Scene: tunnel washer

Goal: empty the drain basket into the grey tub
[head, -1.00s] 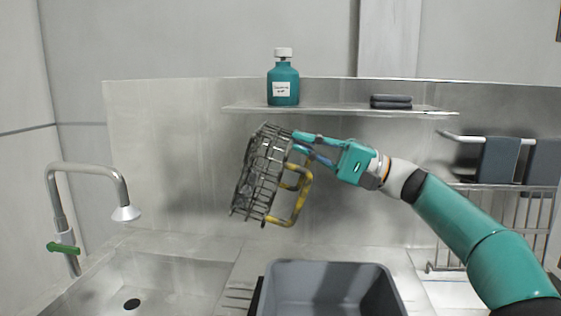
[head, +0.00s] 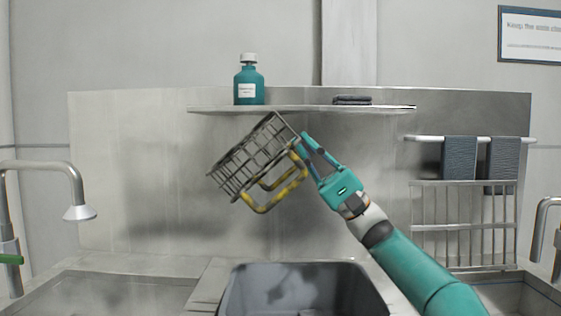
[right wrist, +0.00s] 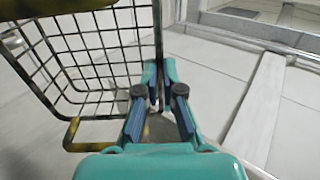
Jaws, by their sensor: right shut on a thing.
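The wire drain basket (head: 245,160) hangs in the air, strongly tilted, with yellow handles (head: 268,196) on its lower right. It also shows in the right wrist view (right wrist: 90,55). My right gripper (head: 306,143) is shut on the basket's wire edge at its right side; its fingers show close together in the right wrist view (right wrist: 158,88). I see no contents through the wires. The grey tub (head: 303,284) stands below the basket, with darker patches inside that I cannot tell from shadow. My left gripper is not in view.
A shelf (head: 300,108) behind the basket holds a teal bottle (head: 249,84) and a dark folded cloth (head: 352,100). Taps stand left (head: 78,205) and right (head: 543,215) over sinks. Towels (head: 459,158) and a wire rack (head: 464,222) are at right.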

